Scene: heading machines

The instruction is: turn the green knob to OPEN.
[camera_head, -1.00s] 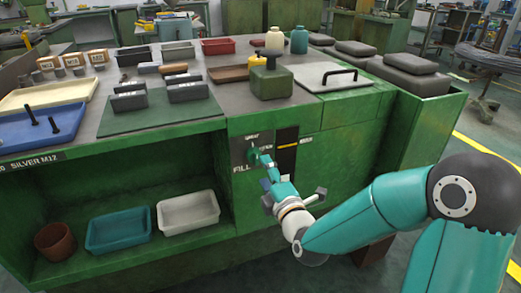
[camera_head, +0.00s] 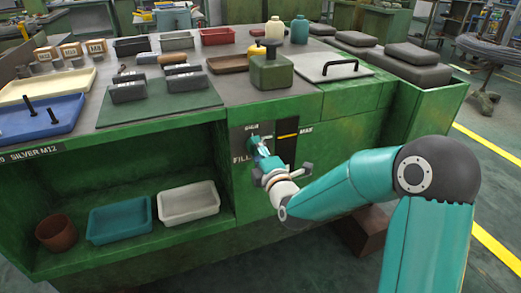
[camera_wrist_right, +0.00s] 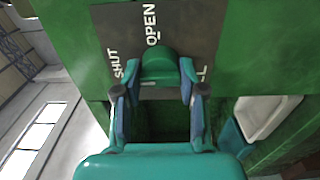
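The green knob (camera_wrist_right: 159,66) sits on a dark plate (camera_wrist_right: 185,22) with the words SHUT, OPEN and a partly covered third label. In the right wrist view, OPEN stands above the knob and SHUT to its left. The plate also shows on the green cabinet front in the head view (camera_head: 238,143), with FILL legible; the knob there is largely covered by my fingers. My right gripper (camera_wrist_right: 160,75) is open, its fingertips on either side of the knob and very close to it. I cannot tell whether they touch it. My left gripper is out of view.
A slot gauge with a yellow mark (camera_head: 287,136) is right of the plate. A green valve-like block (camera_head: 271,74) and a grey lid with a black handle (camera_head: 330,68) stand on the bench top above. An open shelf with a white tray (camera_head: 188,203) is at the left.

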